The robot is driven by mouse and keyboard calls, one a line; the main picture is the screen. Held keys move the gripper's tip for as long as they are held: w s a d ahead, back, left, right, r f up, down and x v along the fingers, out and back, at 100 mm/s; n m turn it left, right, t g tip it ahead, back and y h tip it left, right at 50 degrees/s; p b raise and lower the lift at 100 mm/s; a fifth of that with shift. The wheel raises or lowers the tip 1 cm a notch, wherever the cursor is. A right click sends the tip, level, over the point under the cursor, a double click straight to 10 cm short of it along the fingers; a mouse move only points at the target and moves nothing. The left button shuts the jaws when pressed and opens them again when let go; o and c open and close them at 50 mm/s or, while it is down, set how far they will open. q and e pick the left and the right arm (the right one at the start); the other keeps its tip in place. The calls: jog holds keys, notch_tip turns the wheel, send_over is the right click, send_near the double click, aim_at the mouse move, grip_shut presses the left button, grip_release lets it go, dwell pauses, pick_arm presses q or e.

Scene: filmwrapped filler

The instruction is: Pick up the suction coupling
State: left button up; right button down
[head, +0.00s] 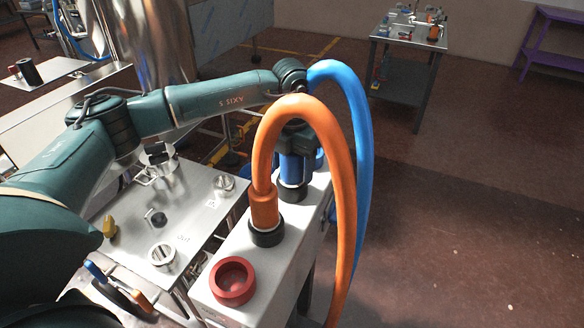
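Two hose couplings stand upright on a pale metal housing (262,268); I cannot tell which is the suction coupling. The orange coupling (264,208) sits in a black collar (267,234), and its orange hose (338,150) arches up and over to the right. The blue coupling (292,168) stands behind it in another black collar (291,192). My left gripper (294,150) points down at the blue coupling, partly hidden by the orange hose; its fingers are too hidden to tell open from shut. My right gripper is not in view.
A red ring-shaped socket (233,281) is empty at the housing's near end. A steel panel (190,225) with knobs lies to the left. A blue hose (362,130) arches behind the orange one. Open floor (470,220) lies to the right; a small table (408,38) stands far back.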

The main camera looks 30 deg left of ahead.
pick_arm(q)
jog(key=c, duration=1.2)
jog(key=shift+r, duration=0.1)
jog(key=shift+r, duration=0.1)
